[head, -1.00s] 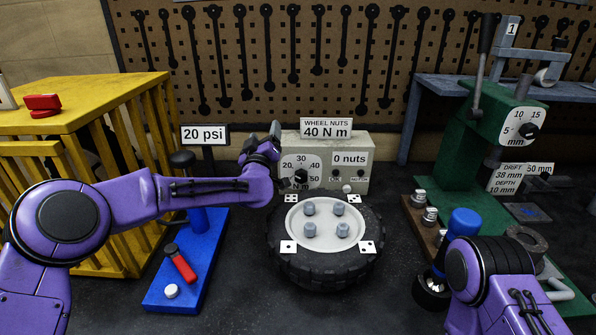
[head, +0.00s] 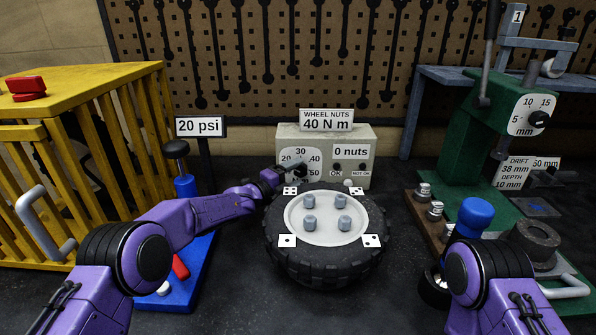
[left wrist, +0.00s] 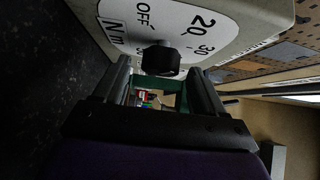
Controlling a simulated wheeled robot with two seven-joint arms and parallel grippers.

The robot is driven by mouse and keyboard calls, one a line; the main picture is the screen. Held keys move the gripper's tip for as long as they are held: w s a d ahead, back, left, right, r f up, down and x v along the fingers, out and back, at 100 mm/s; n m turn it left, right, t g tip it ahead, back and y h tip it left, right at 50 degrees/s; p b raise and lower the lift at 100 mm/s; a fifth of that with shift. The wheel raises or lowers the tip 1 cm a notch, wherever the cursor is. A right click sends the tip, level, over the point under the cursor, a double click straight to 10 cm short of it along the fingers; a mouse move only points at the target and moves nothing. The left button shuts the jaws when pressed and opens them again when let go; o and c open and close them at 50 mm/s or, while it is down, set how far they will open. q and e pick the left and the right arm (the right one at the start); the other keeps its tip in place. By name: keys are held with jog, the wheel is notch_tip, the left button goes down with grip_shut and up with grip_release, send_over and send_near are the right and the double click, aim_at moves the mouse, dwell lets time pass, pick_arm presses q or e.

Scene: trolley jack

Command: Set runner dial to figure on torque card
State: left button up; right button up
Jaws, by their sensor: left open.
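The torque card (head: 326,121) reads "WHEEL NUTS 40 N m" and stands on top of the grey runner box (head: 345,143). The box's white dial face (head: 299,152) is partly covered by my left gripper (head: 291,170) in the head view. In the left wrist view the black dial knob (left wrist: 160,58) lies between the two open fingertips of my left gripper (left wrist: 160,70), with gaps at its sides. OFF, 20 and 30 show on the dial plate (left wrist: 180,22); the knob's pointer setting cannot be told. My right gripper is out of view.
A tyre (head: 325,264) with several wheel nuts lies just in front of the box. A green press (head: 455,150) is at right.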

pick_arm(q)
jog(key=shift+w+d, duration=0.5)
jog(key=c, duration=1.1)
jog(key=shift+o, duration=0.2)
